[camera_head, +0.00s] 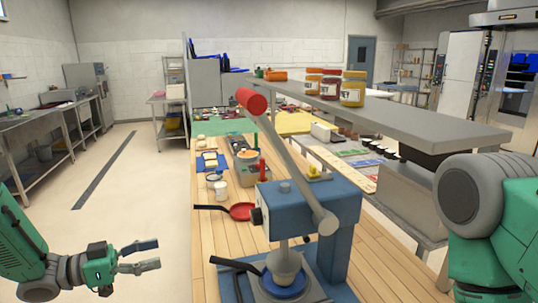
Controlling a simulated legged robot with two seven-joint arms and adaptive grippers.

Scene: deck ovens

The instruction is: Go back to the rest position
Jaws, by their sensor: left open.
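My left gripper (150,256) is at the lower left, over the bare floor to the left of the wooden counter. Its two dark and grey fingers are apart and nothing is between them. It is clear of the counter edge and of the blue press. My right arm shows only as a large green and grey part at the lower right, and its gripper is out of the picture.
A blue lever press (345,225) with a red-knobbed handle stands on the wooden counter (390,275). A red pan (241,211) lies behind it. A grey raised shelf (420,120) carries several jars. The floor (130,190) at the left is free.

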